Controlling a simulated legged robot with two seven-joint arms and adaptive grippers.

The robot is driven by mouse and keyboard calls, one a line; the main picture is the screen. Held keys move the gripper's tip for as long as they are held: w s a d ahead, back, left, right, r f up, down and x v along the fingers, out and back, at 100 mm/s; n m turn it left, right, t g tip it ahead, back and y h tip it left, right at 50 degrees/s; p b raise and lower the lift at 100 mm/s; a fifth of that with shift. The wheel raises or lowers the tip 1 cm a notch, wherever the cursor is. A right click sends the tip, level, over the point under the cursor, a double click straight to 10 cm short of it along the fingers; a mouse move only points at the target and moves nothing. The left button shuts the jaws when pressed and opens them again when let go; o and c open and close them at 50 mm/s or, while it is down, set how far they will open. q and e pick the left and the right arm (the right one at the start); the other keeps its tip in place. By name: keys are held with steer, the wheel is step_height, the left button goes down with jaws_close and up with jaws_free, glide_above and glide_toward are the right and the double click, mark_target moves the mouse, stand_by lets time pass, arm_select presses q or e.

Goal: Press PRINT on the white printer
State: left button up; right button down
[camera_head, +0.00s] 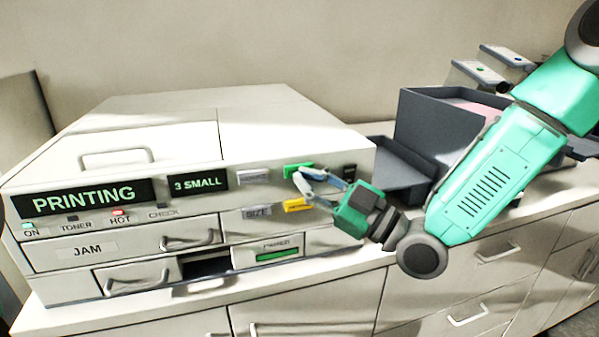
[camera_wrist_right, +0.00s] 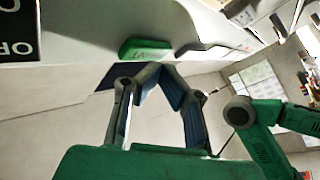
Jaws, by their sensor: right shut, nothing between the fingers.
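The white printer (camera_head: 130,133) stands on the counter at left. Its display (camera_head: 85,196) reads PRINTING, and a second display (camera_head: 198,183) reads 3 SMALL. A green button (camera_head: 297,169) sits at the right of the front panel, above a yellow button (camera_head: 296,205). My right gripper (camera_head: 300,178) is shut and empty, its fingertips at the green button's lower edge. In the right wrist view the green button (camera_wrist_right: 146,49) is just beyond the fingertips (camera_wrist_right: 160,70). I cannot tell whether they touch it, and its lettering is not readable. My left gripper is not in view.
Grey button SIZE (camera_head: 256,212) and another grey button (camera_head: 253,176) lie left of the coloured ones. A dark tray (camera_head: 395,165) and a dark bin (camera_head: 420,122) stand right of the printer. Drawers with handles (camera_head: 468,315) are below the counter.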

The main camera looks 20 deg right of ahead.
steer(key=shift+s, duration=0.3)
steer(key=shift+s+d+b, duration=0.1)
steer(key=shift+s+b, duration=0.3)
steer(key=shift+s, duration=2.1)
